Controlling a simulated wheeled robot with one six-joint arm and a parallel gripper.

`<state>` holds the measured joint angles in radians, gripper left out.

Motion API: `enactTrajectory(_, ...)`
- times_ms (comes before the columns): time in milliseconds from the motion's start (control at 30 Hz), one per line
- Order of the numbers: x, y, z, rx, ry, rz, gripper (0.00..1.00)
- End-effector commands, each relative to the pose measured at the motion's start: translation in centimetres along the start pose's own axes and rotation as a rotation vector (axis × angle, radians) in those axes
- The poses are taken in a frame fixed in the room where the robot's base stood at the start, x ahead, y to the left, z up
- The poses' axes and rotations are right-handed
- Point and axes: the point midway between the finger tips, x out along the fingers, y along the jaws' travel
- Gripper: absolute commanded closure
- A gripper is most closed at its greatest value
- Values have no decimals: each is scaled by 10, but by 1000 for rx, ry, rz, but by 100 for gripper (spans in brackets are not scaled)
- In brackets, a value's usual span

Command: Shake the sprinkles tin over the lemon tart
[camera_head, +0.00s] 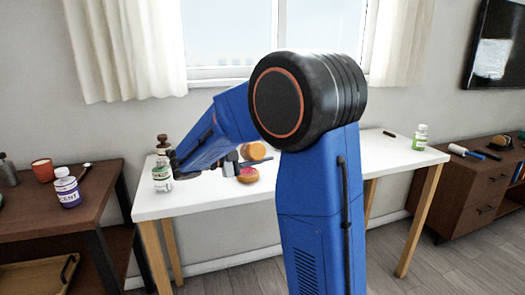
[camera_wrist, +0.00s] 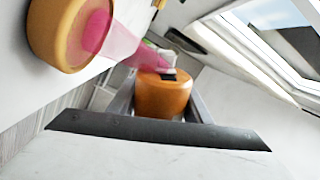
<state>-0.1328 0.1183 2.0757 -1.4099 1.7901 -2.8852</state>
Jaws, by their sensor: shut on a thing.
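The sprinkles tin appears as an orange cylinder (camera_wrist: 160,100) between my gripper's fingers in the wrist view. My gripper (camera_wrist: 158,106) is shut on it. In the head view, the orange tin (camera_head: 253,150) is beside my gripper (camera_head: 238,162), above the white table. A pink, cone-shaped stream (camera_wrist: 125,48) runs from the tin's end to the lemon tart (camera_wrist: 50,28), a round golden cake with a pink patch on its face. The tart also shows in the head view (camera_head: 248,179), on the table below the tin, with pink over it.
On the white table (camera_head: 330,178) a jar (camera_head: 162,181) and a brown-topped bottle (camera_head: 163,143) stand left, near my arm. A green-labelled bottle (camera_head: 419,139) and a dark marker (camera_head: 389,134) are right. A brown side table (camera_head: 35,222) holds a purple-labelled bottle (camera_head: 66,192).

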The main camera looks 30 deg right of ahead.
Motion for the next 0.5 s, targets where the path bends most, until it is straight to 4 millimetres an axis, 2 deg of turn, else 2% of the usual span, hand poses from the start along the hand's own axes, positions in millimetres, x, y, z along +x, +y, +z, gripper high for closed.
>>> enactTrajectory(300,0,-1,0,19,0,0,81)
enactTrajectory(500,0,-5,-2,206,-1,2,81)
